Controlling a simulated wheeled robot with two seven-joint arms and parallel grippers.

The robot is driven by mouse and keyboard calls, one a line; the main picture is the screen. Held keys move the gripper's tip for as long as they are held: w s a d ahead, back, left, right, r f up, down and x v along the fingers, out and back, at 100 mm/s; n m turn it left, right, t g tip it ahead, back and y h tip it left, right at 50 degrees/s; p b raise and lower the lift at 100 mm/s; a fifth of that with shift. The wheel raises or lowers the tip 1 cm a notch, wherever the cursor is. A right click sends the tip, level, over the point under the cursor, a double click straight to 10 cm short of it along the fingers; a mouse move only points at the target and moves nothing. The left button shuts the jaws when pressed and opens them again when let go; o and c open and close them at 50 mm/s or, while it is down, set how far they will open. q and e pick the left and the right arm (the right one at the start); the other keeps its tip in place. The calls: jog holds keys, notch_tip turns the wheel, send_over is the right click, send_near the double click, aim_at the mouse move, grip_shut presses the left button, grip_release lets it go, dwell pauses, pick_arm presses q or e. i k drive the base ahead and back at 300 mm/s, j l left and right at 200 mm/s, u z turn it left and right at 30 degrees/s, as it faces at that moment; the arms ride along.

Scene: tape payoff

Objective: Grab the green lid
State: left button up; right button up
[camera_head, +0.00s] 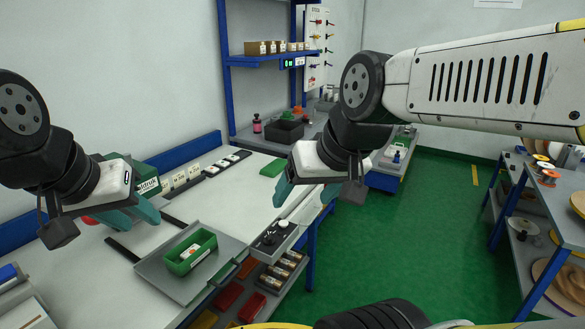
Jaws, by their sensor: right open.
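The green lid (272,168) is a flat green piece lying on the white table near its back right edge. My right gripper (304,196) is open, with teal fingers pointing down, to the right of the lid in the picture and apart from it. I see nothing between its fingers. My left gripper (148,205) is over the left part of the table, away from the lid; its fingers overlap in view, so its opening is unclear. A green open bin (205,257) with small items in it stands on a grey tray (160,277) at the front.
A green printed box (148,186) stands behind my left gripper. A row of white labelled pieces (179,179) runs along the back. A dark bin (285,131) is beyond the lid. The table's middle is clear.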

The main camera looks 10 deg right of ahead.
aim_at(277, 166)
jog(key=z, duration=0.4)
jog(key=i+l+u, duration=0.1)
jog(key=u, duration=0.3)
jog(key=i+l+u, duration=0.1)
jog(key=u, duration=0.3)
jog(key=l+u, duration=0.15)
jog(key=u, duration=0.25)
jog(key=i+l+u, duration=0.15)
jog(key=l+u, duration=0.15)
jog(key=l, duration=0.4)
jog(key=l+u, duration=0.3)
jog(key=l, duration=1.2)
jog(key=i+l, duration=0.1)
jog(key=l, duration=0.75)
jog(key=i+j+u, duration=0.05)
